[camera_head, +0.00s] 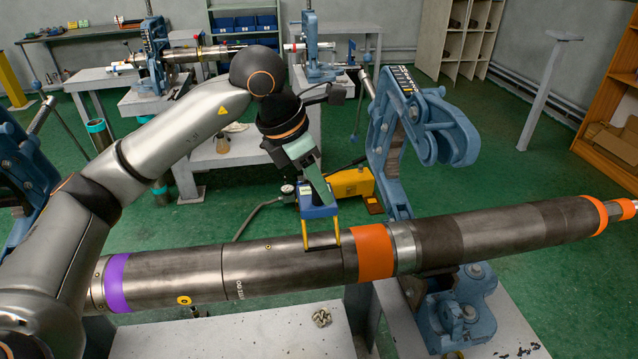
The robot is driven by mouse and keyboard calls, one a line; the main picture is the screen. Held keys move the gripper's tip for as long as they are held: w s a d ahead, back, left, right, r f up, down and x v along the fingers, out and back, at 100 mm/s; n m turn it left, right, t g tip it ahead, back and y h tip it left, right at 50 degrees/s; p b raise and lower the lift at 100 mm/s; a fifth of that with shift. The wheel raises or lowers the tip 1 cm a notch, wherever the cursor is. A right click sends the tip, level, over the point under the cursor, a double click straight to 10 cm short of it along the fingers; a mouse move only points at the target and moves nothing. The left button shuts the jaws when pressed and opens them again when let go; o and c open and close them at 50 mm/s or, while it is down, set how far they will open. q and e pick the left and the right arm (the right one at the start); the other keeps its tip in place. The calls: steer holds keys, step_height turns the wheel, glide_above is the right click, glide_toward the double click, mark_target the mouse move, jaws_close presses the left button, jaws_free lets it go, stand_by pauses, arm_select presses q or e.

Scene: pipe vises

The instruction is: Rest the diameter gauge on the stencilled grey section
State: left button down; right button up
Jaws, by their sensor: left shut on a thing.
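My left gripper (321,197) reaches in from the left and is shut on the diameter gauge (318,211). The gauge has a blue body and two yellow legs pointing down. The legs overlap the top of the stencilled grey section (275,268), towards its right end near the orange band. I cannot tell whether the legs touch the metal. The pipe lies across the view. My right gripper is not in view.
A purple band (116,282) marks the pipe at left, and an orange band (374,252) borders the grey section. A blue pipe vise (425,120) stands open behind the pipe. A yellow pump (350,183) sits behind the gauge. Metal bits (322,317) lie on the bench in front.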

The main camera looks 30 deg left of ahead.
mark_target(318, 224)
arm_select(q)
steer(key=shift+f+b, duration=0.8)
steer(key=shift+f, duration=0.2)
step_height(318, 224, down, 4)
steer(key=b, duration=0.3)
steer(key=shift+f, duration=0.2)
steer(key=shift+f+b, duration=0.65)
steer(key=shift+b, duration=0.05)
steer(key=shift+f, duration=0.15)
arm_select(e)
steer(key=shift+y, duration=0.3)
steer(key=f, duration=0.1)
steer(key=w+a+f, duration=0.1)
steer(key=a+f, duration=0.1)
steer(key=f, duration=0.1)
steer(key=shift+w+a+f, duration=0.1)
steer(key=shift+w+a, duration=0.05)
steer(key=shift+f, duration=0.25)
arm_select(q)
steer(key=shift+f+b, duration=0.4)
steer(key=shift+b, duration=0.15)
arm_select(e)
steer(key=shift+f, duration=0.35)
arm_select(q)
steer(key=c, duration=0.5)
jaws_free()
steer(key=shift+f, duration=0.1)
